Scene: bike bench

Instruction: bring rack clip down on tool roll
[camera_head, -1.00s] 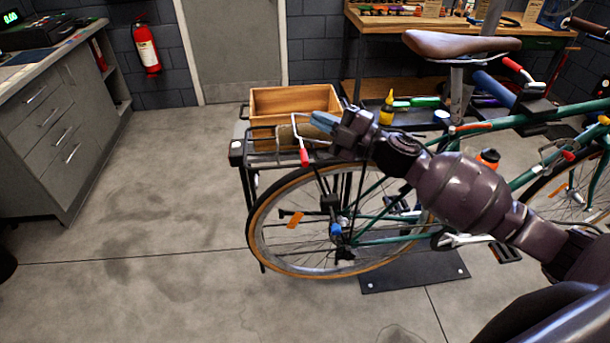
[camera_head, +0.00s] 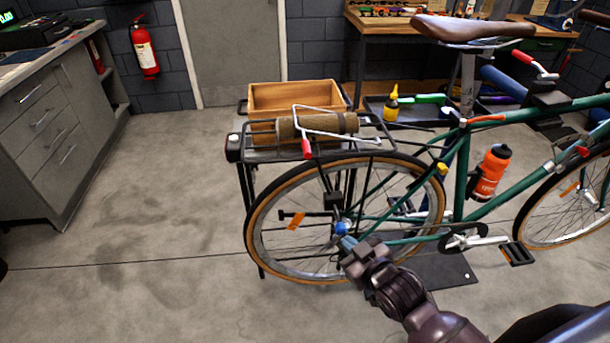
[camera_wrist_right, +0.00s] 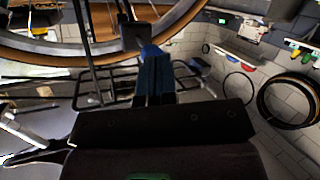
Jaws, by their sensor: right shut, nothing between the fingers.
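The tool roll (camera_head: 342,123) is a brown rolled bundle lying across the bike's black rear rack (camera_head: 270,157). The rack clip (camera_head: 342,136) is a pale wire frame with a red grip (camera_head: 307,149). Its wire crosses over the roll, and the grip sits at the rack's near edge; I cannot tell whether the wire presses on the roll. My right gripper (camera_head: 347,243) is shut and empty, well below the rack, in front of the rear wheel near the hub. Its blue fingers (camera_wrist_right: 154,75) show together in the right wrist view. My left gripper is not in view.
A wooden crate (camera_head: 262,97) stands behind the rack. The rear wheel (camera_head: 256,240) and green frame (camera_head: 459,185) are close to my right gripper. A grey cabinet (camera_head: 45,125) stands at the left. The floor between cabinet and bike is clear.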

